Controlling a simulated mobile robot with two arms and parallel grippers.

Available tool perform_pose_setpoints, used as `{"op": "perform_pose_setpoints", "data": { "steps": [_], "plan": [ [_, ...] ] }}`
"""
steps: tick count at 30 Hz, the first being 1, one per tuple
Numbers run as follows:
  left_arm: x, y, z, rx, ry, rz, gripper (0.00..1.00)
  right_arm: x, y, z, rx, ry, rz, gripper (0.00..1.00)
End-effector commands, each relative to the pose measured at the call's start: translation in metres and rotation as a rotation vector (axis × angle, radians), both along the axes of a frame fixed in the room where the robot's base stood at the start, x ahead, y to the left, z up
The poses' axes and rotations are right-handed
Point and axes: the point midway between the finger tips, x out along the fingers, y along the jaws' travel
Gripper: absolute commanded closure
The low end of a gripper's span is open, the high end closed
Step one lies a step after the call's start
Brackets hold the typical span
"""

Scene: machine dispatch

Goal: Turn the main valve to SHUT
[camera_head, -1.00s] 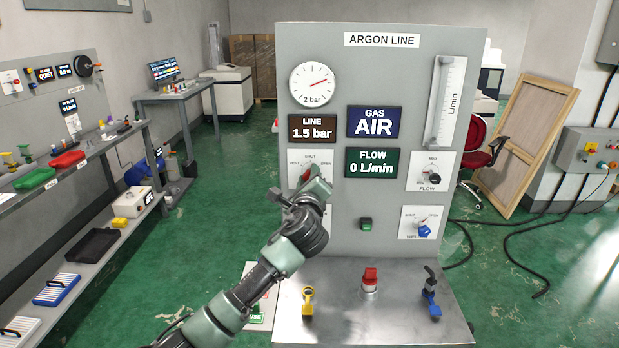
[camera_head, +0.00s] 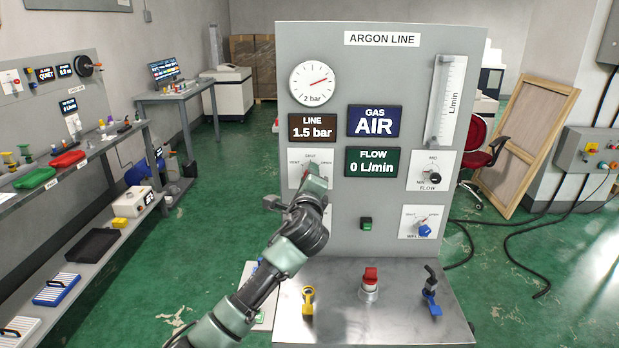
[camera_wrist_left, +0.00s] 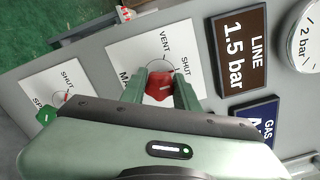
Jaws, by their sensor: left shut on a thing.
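The main valve's white plate (camera_head: 294,167), marked VENT, SHUT and OPEN, is on the left of the grey ARGON LINE panel (camera_head: 345,75). Its red knob (camera_wrist_left: 159,87) shows in the wrist view between the two green fingers of my left gripper (camera_wrist_left: 160,90), which is shut on it. A pale mark shows on the knob, but I cannot tell for certain which label it points at. In the head view my left gripper (camera_head: 309,180) covers most of the knob. My right gripper is not in view.
Displays read LINE 1.5 bar (camera_head: 312,128), GAS AIR (camera_head: 373,121) and FLOW 0 L/min (camera_head: 372,162). A black flow knob (camera_head: 435,178) and a blue knob (camera_head: 424,230) are at right. Yellow (camera_head: 308,301), red (camera_head: 370,280) and blue (camera_head: 432,294) fittings stand on the ledge.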

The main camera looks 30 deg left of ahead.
Motion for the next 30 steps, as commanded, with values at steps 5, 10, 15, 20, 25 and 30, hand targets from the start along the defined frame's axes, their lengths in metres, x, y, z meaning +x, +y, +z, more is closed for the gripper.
{"op": "perform_pose_setpoints", "data": {
  "steps": [5, 10, 15, 20, 25, 30],
  "plan": [
    [0.000, 0.000, -0.001, 0.000, 0.002, 0.001, 0.48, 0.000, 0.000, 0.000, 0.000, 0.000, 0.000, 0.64],
    [0.000, 0.000, -0.001, 0.000, 0.002, 0.001, 0.48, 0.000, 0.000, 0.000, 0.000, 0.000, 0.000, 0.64],
    [-0.002, -0.001, -0.001, 0.000, 0.002, 0.000, 0.48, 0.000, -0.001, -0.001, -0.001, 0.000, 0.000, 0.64],
    [-0.018, -0.011, -0.003, 0.001, 0.000, -0.001, 0.48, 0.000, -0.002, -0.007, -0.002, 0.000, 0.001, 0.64],
    [-0.044, -0.027, -0.003, 0.000, 0.001, -0.002, 0.48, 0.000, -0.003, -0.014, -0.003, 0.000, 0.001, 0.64],
    [-0.062, -0.038, -0.002, 0.001, 0.002, 0.000, 0.48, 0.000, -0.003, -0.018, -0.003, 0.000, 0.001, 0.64]
  ]
}}
